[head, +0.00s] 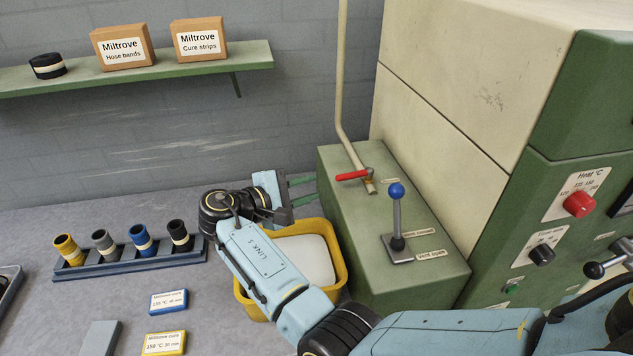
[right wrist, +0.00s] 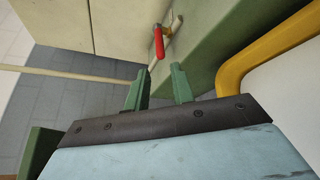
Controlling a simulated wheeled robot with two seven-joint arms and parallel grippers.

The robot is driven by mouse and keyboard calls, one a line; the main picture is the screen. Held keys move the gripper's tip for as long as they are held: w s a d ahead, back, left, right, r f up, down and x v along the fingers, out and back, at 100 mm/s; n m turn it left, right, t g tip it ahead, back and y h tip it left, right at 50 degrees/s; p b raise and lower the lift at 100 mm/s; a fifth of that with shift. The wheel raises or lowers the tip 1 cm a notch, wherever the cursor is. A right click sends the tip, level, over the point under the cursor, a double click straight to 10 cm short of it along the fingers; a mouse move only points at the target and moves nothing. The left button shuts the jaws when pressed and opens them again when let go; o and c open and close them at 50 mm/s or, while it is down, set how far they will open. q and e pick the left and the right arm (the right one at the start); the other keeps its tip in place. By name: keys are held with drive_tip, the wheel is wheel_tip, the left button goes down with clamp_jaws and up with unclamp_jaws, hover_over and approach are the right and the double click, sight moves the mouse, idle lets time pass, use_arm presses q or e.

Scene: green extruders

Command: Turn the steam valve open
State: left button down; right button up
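The steam valve appears to be the red lever handle (head: 352,175) at the foot of a cream pipe (head: 343,80), on top of a green housing (head: 395,265). The handle points left in the head view. It also shows in the right wrist view as a red handle (right wrist: 159,42) beyond my fingertips. My right gripper (head: 303,190) is left of the handle, apart from it, with its green fingers pointing towards the housing. In the right wrist view its two fingers (right wrist: 160,80) stand apart with nothing between them. My left gripper is out of view.
A blue-knobbed vent lever (head: 397,210) stands upright on the housing, right of the valve. A yellow bin (head: 340,262) with a white block lies under my right arm. A rack (head: 130,265) of hose pieces sits left. A shelf (head: 150,71) holds boxes at the back.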

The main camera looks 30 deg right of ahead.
drive_tip(key=shift+a, duration=0.25)
